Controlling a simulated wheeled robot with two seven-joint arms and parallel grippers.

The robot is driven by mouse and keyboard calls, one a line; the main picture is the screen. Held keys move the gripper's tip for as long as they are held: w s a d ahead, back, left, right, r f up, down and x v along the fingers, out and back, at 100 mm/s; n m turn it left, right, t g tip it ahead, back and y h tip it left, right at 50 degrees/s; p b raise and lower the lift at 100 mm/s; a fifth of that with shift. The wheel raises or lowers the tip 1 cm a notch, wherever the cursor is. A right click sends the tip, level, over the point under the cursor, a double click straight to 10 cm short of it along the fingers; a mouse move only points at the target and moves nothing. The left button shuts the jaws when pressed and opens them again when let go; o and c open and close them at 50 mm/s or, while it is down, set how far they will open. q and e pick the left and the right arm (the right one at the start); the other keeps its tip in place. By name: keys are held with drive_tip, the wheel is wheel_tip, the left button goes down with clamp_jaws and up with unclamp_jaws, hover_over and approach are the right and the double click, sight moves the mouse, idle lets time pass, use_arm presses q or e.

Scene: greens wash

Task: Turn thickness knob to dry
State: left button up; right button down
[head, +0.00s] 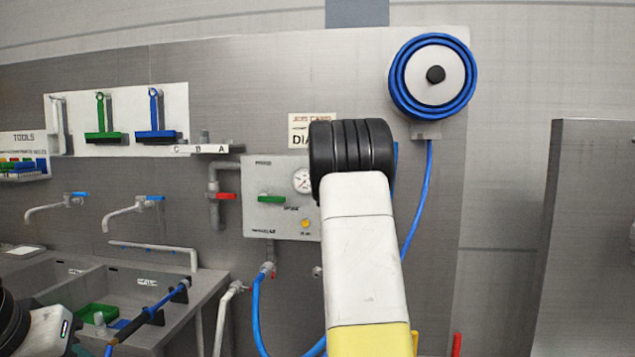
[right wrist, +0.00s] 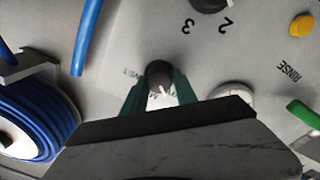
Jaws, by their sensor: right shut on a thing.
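A small dark round knob (right wrist: 158,73) with a white pointer mark sits on the grey control panel in the right wrist view. My right gripper (right wrist: 160,94) has its two teal fingers on either side of this knob and is shut on it. Faint lettering beside the knob is partly covered and I cannot read it whole. In the head view the grey control panel (head: 257,216) is on the wall, and my right arm hides its right part, the knob and the gripper. Only a piece of my left arm shows at the lower left edge; its gripper is out of view.
A blue hose reel (head: 400,85) hangs above right, with a blue hose (head: 420,205) running down. The panel also bears a green handle (head: 271,199), a gauge (head: 302,180) and a yellow button (head: 306,223). A steel sink (head: 190,310) stands lower left.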

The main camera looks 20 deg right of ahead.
drive_tip(key=shift+n, duration=1)
drive_tip(key=c, duration=1)
unclamp_jaws()
drive_tip(key=shift+o, duration=0.2)
drive_tip(key=v, duration=0.7)
drive_tip(key=shift+s+a, duration=0.2)
drive_tip(key=shift+s, duration=0.15)
drive_tip(key=shift+f, duration=0.1)
